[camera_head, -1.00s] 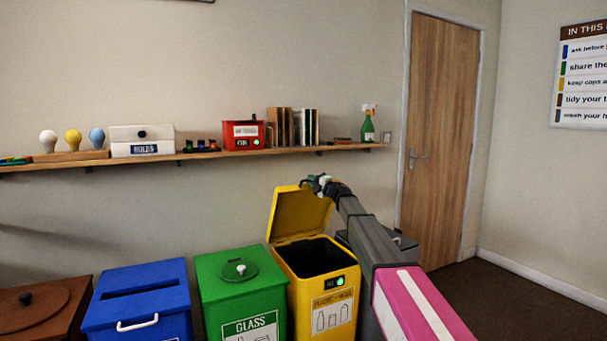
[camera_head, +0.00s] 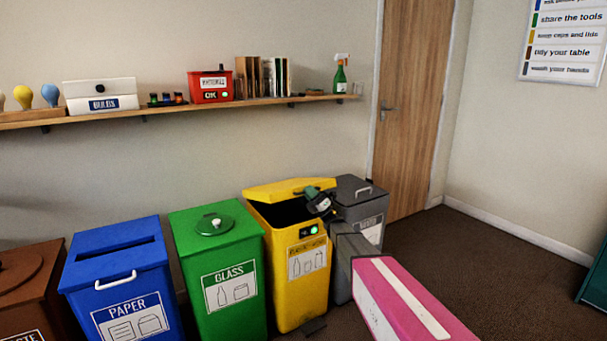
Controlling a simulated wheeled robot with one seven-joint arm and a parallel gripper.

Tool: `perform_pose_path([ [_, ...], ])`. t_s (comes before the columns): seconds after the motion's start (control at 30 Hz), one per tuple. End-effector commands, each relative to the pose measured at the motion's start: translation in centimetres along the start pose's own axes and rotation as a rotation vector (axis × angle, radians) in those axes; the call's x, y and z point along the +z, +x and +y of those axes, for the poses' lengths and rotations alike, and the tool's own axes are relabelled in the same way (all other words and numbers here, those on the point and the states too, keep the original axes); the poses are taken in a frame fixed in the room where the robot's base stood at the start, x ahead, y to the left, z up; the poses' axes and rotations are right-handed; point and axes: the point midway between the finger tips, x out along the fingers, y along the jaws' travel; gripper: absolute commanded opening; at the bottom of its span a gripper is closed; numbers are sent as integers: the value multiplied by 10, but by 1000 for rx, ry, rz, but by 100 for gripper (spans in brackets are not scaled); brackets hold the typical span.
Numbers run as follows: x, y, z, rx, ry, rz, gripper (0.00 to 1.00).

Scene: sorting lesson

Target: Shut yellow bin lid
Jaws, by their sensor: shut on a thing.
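The yellow bin (camera_head: 299,285) stands between the green glass bin and a grey bin. Its yellow lid (camera_head: 285,190) is hinged at the back and now sits low, tilted up a little. A dark opening still shows between the lid and the bin's front rim. My gripper (camera_head: 314,193) is at the lid's right front edge and appears shut on it; its fingertips are small and partly hidden. My arm comes in from the lower right, in front of the grey bin.
The green glass bin (camera_head: 216,260), blue paper bin (camera_head: 120,262) and brown bin (camera_head: 28,300) stand in a row to the left. The grey bin (camera_head: 352,193) is close on the right. A wall shelf (camera_head: 250,103) with several objects runs above. Open carpet lies at right.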

Motion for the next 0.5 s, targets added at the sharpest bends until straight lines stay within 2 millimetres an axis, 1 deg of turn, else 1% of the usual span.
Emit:
perform_pose_path([
  [0.03,-6,-15,-2,-2,1,-2,0],
  [0.2,-22,-54,-14,-2,1,-2,0],
  [0.4,-36,-90,-29,-3,2,-2,0],
  [0.5,-41,-102,-35,-1,1,-1,0],
])
